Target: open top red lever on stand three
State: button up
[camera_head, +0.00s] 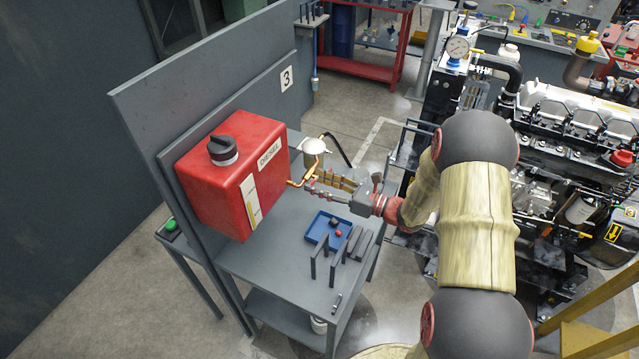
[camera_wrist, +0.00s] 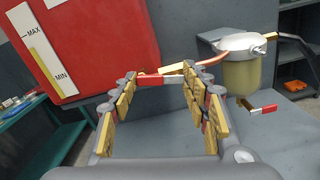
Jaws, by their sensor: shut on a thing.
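The stand marked with a number 3 sign (camera_head: 286,78) carries a red diesel tank (camera_head: 233,172) on its back panel. In the wrist view, the top red lever (camera_wrist: 164,81) lies crosswise between my fingertips, by the copper pipe (camera_wrist: 207,60) beside the tank. My gripper (camera_head: 311,184) is shut on this lever, its gold-padded fingers (camera_wrist: 160,76) at the lever's two ends. In the head view my fingers hide the lever. A second red lever (camera_wrist: 263,110) sits lower, under the filter bowl (camera_wrist: 241,78), apart from my gripper.
A diesel engine (camera_head: 570,130) stands to the right. The tabletop's left part is bare.

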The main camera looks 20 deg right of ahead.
jog(key=n+b, duration=0.2)
jog(key=n, duration=0.1)
jog(key=shift+f, duration=0.3)
jog(key=o, duration=1.1)
jog(key=shift+c, duration=0.2)
jog(key=shift+o, duration=0.5)
jog(key=shift+s, duration=0.1)
jog(key=v, duration=1.1)
jog(key=shift+s+d, duration=0.25)
jog(key=shift+d, duration=0.05)
